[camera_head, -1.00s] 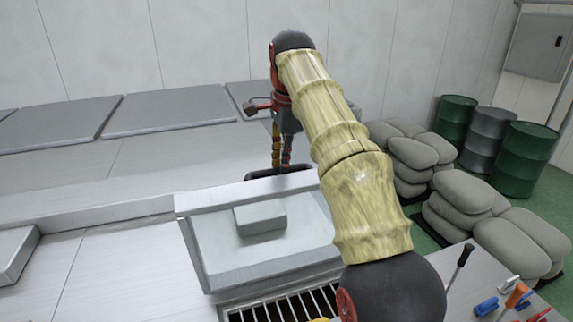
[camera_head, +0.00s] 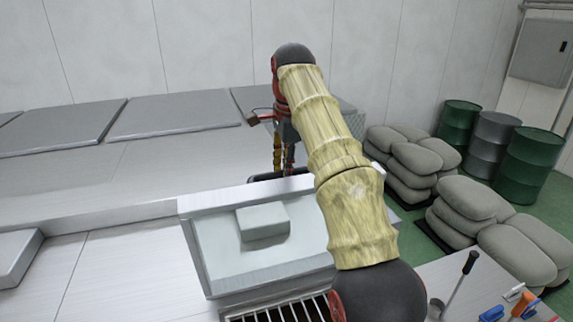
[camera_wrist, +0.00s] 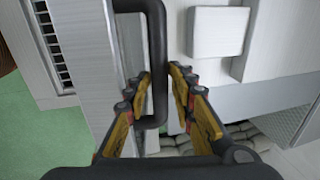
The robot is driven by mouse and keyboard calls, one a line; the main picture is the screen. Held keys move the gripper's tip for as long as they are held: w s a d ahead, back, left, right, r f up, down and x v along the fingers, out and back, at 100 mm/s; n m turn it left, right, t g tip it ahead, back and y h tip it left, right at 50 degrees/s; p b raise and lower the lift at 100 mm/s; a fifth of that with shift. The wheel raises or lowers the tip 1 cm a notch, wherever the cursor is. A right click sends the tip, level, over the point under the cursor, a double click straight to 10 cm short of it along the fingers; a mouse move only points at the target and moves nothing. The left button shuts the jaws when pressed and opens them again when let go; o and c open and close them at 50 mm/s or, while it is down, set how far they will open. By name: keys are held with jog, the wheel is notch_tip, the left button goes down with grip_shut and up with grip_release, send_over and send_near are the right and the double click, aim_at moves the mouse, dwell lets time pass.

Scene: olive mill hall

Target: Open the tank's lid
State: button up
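The tank's lid (camera_head: 215,255) is a pale panel with a raised rim and a block on the face toward the head camera. It looks tilted up behind a barred opening (camera_head: 284,311). Its black bar handle (camera_head: 262,178) shows at the far side, partly behind my arm. In the wrist view, the handle (camera_wrist: 157,60) stands out from the panel seen nearly edge-on (camera_wrist: 88,70). My gripper (camera_wrist: 160,76) has its yellow-and-black fingers apart, one on each side of the handle. I see no clear contact. In the head view, my gripper (camera_head: 283,160) is partly hidden.
Grey slabs (camera_head: 172,117) lie on the surface behind. Grey sacks (camera_head: 468,200) and drums (camera_head: 493,140) stand at the right. A side table (camera_head: 450,290) holds tools at the lower right. Green floor (camera_head: 418,245) is open between table and sacks.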

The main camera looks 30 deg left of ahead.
jog(key=shift+o, duration=1.2)
jog(key=shift+w+a+f, duration=0.3)
jog(key=shift+a+f, duration=0.05)
jog(key=shift+f, duration=0.15)
jog(key=shift+w+a+f, duration=0.3)
jog(key=shift+a+f, duration=0.05)
jog(key=shift+f, duration=0.15)
jog(key=shift+o, duration=0.8)
jog(key=shift+s+d+r, duration=0.45)
jog(key=shift+d+r, duration=0.05)
jog(key=shift+r, duration=0.05)
jog(key=shift+w+a+f, duration=0.15)
jog(key=shift+w+a, duration=0.15)
jog(key=shift+s+d+r, duration=0.2)
